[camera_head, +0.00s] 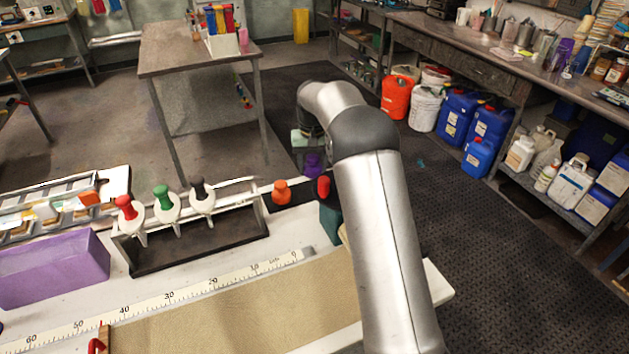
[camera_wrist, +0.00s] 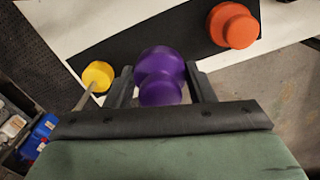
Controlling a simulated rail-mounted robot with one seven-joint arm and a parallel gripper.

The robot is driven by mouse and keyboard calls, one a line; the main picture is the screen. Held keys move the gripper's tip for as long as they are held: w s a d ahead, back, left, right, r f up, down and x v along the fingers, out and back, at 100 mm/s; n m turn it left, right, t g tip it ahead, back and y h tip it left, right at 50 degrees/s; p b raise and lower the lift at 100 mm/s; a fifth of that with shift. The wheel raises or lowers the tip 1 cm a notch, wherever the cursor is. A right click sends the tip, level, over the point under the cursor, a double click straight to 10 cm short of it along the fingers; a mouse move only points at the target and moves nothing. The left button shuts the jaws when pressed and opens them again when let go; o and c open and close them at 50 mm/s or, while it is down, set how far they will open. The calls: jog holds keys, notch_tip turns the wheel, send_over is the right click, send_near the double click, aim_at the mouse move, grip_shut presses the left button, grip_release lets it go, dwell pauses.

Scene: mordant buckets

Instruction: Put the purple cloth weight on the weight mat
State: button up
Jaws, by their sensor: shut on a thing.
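The purple cloth weight (camera_wrist: 160,62) is a rounded, knobbed piece held between the two fingers of my gripper (camera_wrist: 160,85). In the head view the purple weight (camera_head: 314,164) shows just below my gripper, beyond the far edge of the work table's items. In the wrist view the black weight mat (camera_wrist: 112,45) lies behind the purple weight; I cannot tell the gap between them. An orange weight (camera_wrist: 232,26) stands on the mat at the upper right, and a yellow piece (camera_wrist: 98,76) shows at the left. My arm hides part of the table.
In the head view a red knob (camera_head: 324,187) and the orange weight (camera_head: 281,191) are close to the purple one. A dark rack (camera_head: 200,240) with red, green and black-topped tools stands left. A purple block (camera_head: 52,270) and a measuring tape (camera_head: 170,298) lie nearer.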

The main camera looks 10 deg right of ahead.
jog(key=shift+d+f, duration=0.1)
jog(key=shift+f, duration=0.85)
jog(key=shift+f+p, duration=0.45)
jog(key=shift+f, duration=1.7)
jog(key=o, duration=1.3)
